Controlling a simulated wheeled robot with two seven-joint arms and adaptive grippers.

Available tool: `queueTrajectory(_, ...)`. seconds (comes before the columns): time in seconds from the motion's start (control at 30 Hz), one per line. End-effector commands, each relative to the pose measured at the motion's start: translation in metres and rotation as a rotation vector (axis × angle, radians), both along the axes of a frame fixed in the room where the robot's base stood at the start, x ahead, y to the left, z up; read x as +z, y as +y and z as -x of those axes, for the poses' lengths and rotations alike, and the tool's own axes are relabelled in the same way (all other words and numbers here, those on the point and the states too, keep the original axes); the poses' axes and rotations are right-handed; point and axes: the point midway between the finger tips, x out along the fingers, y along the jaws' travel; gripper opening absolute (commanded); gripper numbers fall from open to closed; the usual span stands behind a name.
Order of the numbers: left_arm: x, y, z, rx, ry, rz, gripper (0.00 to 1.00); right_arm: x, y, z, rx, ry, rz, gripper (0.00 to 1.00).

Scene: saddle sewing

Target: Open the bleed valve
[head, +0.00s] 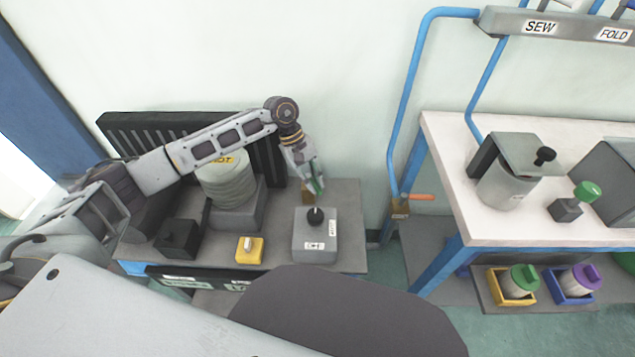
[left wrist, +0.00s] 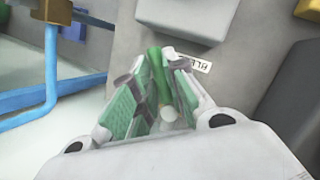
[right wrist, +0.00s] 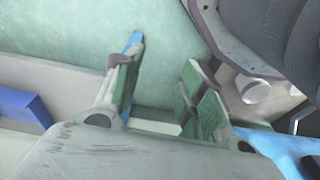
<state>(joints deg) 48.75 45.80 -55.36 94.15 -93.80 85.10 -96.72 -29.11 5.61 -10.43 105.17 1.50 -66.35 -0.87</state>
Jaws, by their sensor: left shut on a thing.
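My left gripper (head: 316,188) is over the right part of the grey bench, just behind the grey box with a black knob (head: 315,240). In the left wrist view its green-padded fingers (left wrist: 168,60) are shut on a green bar-like handle (left wrist: 155,56), which I take to be the bleed valve's handle. A white label (left wrist: 198,63) beside it reads "BLE", partly hidden. A pale round part (left wrist: 168,114) shows deeper between the fingers. The valve's body is mostly hidden. My right gripper (right wrist: 162,70) is open and empty, and shows only in the right wrist view.
A ribbed pot marked "HOT" (head: 227,185) stands left of the gripper, under my left arm. A yellow switch box (head: 249,249) sits in front. An orange-handled valve (head: 421,197) on a blue pipe is to the right. The white table (head: 450,150) stands farther right.

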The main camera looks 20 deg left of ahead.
Motion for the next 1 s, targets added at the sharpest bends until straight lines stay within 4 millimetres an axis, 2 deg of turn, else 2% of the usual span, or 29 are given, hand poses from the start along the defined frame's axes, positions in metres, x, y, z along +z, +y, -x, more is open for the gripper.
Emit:
queueTrajectory(0.33,0.001,0.011,0.003,-0.035,-0.002,0.000,0.00,0.019,0.004,0.000,0.003,0.007,-0.006,0.40)
queueTrajectory(0.8,0.001,0.012,0.003,-0.040,-0.002,0.000,0.00,0.021,0.004,0.000,0.005,0.010,-0.006,0.40)
queueTrajectory(0.83,0.001,0.012,0.003,-0.040,-0.002,0.000,0.18,0.021,0.004,0.000,0.005,0.010,-0.006,0.40)
queueTrajectory(0.97,0.001,0.012,0.004,-0.039,-0.002,-0.001,0.35,0.021,0.004,0.000,0.005,0.010,-0.006,0.40)
queueTrajectory(1.0,0.001,0.012,0.004,-0.039,-0.002,-0.001,0.36,0.021,0.004,0.000,0.005,0.010,-0.006,0.40)
